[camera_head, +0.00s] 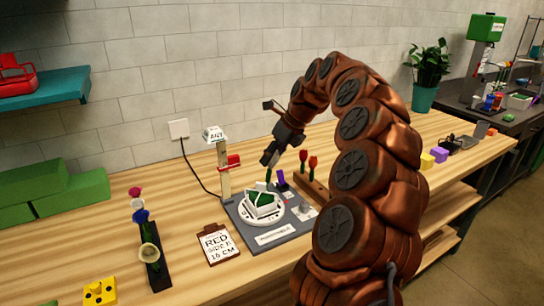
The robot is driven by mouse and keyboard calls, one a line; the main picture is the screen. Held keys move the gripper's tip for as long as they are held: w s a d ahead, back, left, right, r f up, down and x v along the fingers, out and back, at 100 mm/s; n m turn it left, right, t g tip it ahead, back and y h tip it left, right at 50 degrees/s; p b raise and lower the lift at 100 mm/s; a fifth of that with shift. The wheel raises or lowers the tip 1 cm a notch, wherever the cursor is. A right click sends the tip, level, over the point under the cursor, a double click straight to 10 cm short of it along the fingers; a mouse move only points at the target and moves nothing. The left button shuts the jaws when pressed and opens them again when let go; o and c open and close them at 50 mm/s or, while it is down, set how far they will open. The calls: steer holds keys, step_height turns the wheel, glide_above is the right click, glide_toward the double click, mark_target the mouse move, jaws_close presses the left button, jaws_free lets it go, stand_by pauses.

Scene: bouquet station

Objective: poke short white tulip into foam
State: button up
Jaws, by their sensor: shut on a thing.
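My gripper (270,156) is above the white holder (250,211), pointing down, with its jaws shut. A short green stem (268,175) shows just below the jaws; I take it as the short white tulip, whose white head I cannot make out. The green foam (266,198) sits in the white holder on a round white turntable of a grey base (272,238). The stem's lower end is close above the foam; I cannot tell whether it touches.
A post with a red clamp (230,161) stands left of the foam. Red tulips (312,163) stand in a wooden rack (314,186) to the right. A dark rack (157,274) with flowers and a clipboard (217,245) are at left. Green blocks (70,193) lie far left.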

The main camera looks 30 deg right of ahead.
steer(key=shift+a+f, duration=0.2)
steer(key=shift+f, duration=1.05)
stand_by(2.4)
stand_by(0.7)
steer(key=o, duration=0.8)
steer(key=shift+r, duration=0.25)
steer(key=shift+p+v, duration=1.1)
steer(key=shift+v, duration=1.95)
steer(key=shift+o, duration=0.2)
steer(key=shift+d, duration=0.1)
steer(key=o, duration=0.5)
